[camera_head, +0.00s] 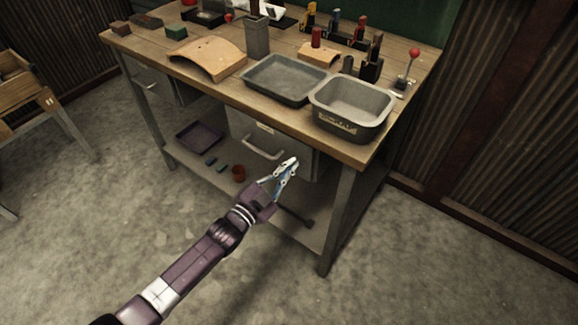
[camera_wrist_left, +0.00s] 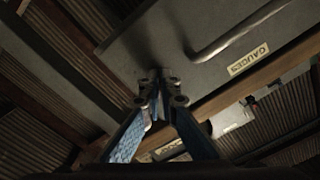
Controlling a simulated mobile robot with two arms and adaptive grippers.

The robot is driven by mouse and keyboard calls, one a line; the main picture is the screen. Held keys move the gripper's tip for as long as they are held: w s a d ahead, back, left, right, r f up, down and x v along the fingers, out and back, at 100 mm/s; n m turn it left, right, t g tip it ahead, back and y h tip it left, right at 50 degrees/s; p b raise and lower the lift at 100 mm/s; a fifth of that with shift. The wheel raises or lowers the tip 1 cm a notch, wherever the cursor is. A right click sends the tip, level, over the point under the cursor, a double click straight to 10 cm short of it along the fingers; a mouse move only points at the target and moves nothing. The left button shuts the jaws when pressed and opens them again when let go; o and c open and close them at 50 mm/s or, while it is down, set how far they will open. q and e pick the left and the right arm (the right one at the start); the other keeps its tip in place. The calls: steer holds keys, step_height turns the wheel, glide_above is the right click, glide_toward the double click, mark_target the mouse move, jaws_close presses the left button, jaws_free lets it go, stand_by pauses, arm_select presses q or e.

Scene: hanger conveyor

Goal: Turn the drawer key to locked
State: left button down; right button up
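The grey drawer (camera_head: 235,125) hangs under the workbench top, with a bar handle (camera_head: 262,150) and a small label (camera_head: 265,128). In the left wrist view the drawer front (camera_wrist_left: 165,40) fills the upper middle, with its handle (camera_wrist_left: 240,30) and a label reading GAUGES (camera_wrist_left: 248,60). My left gripper (camera_head: 291,164) is at the drawer front, right of the handle. In the wrist view its blue-padded fingers (camera_wrist_left: 161,85) converge close together against the drawer front. I cannot make out the key; the fingertips may hide it. My right gripper is not in view.
A grey tray (camera_head: 285,82) and a deep bin (camera_head: 350,108) stand on the bench top (camera_head: 225,88) above. A lower shelf (camera_head: 210,175) holds a purple tray (camera_head: 199,136) and a brown cup (camera_head: 239,173). A bench leg (camera_head: 338,220) stands right of my left gripper. The floor in front is clear.

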arm_select(q)
steer(key=shift+n, duration=3.5)
steer(key=c, duration=2.2)
jaws_free()
steer(key=shift+c, duration=0.2)
steer(key=v, duration=1.2)
